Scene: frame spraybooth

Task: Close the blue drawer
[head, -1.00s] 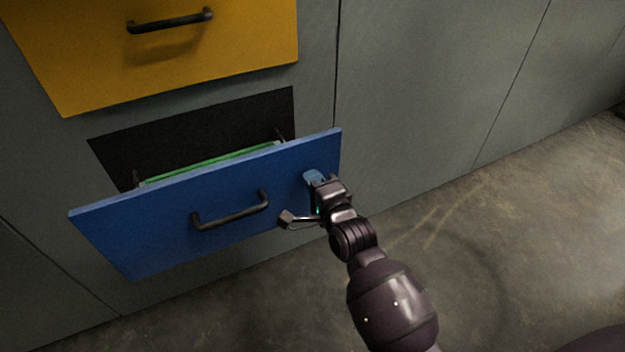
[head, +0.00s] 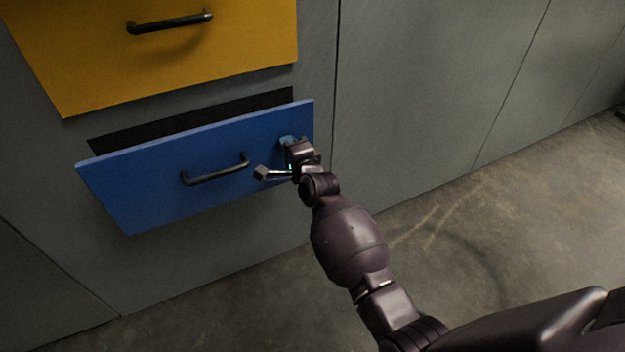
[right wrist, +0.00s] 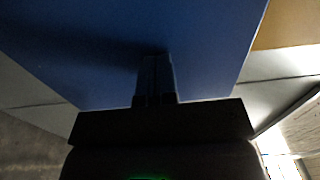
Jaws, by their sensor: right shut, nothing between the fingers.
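The blue drawer (head: 150,195) stands slightly open in the grey cabinet, with a narrow dark gap above its front. Its black bar handle (head: 215,170) is on the middle of the front. My right gripper (head: 288,142) is shut and empty, its fingertips against the right part of the blue front, right of the handle. In the right wrist view the closed fingers (right wrist: 156,75) meet the blue front (right wrist: 210,50); exact contact is hard to tell in the dark. The inside of the drawer is hidden. My left gripper is not in view.
A yellow drawer (head: 220,55) with a black handle (head: 170,22) is above the blue one. Grey cabinet panels (head: 420,80) run to the right. The concrete floor (head: 480,250) in front is clear.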

